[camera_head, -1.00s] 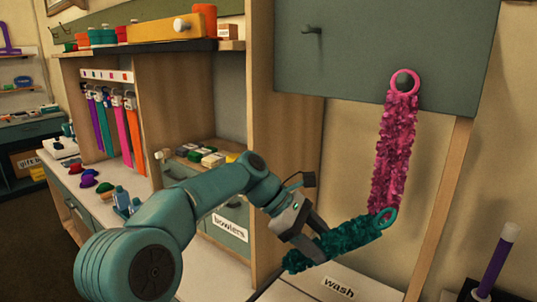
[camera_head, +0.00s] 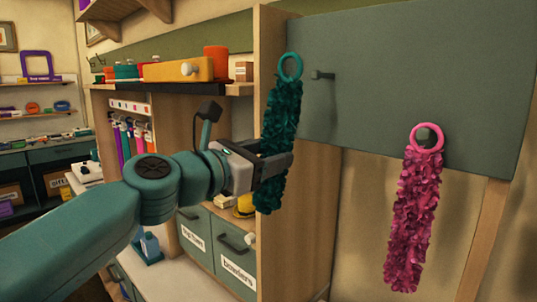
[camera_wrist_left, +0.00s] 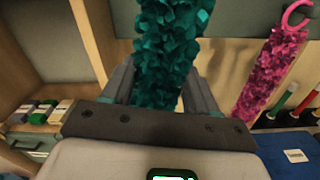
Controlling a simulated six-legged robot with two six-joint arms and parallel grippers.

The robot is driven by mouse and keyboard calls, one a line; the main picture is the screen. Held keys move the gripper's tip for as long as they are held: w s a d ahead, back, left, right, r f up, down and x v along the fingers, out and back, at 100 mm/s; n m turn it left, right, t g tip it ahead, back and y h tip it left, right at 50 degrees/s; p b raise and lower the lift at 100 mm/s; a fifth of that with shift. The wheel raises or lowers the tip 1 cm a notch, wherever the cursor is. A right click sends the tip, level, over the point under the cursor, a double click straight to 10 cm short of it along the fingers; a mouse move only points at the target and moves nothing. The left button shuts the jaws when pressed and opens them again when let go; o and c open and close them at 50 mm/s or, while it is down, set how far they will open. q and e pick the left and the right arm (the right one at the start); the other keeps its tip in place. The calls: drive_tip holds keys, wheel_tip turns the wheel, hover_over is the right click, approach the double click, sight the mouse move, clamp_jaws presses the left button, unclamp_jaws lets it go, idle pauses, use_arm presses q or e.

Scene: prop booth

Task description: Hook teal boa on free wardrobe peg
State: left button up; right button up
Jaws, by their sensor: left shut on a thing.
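The teal boa (camera_head: 281,115) hangs upright in my left gripper (camera_head: 283,165), with its teal ring (camera_head: 290,67) at the top. My left gripper is shut on it around the lower middle; the boa also fills the space between the fingers in the left wrist view (camera_wrist_left: 170,45). The free peg (camera_head: 322,75) sticks out of the grey-green board (camera_head: 400,60), to the right of the ring and slightly lower in the picture. The ring and peg are apart. The pink boa (camera_head: 415,220) hangs by its ring from the other peg (camera_head: 428,137). My right gripper is not in view.
A wooden upright panel (camera_head: 300,200) stands right behind the boa. Drawers (camera_head: 235,262) are below my gripper. The board between the two pegs is bare.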

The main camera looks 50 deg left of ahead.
use_arm(q)
drive_tip(key=w+a+f, duration=0.1)
drive_tip(key=w+f, duration=0.1)
drive_tip(key=w, duration=0.7)
drive_tip(key=shift+w+a+b, duration=0.15)
drive_tip(key=shift+w+b, duration=0.1)
drive_tip(key=shift+b, duration=0.05)
idle(0.5)
drive_tip(key=shift+s, duration=0.1)
idle(0.4)
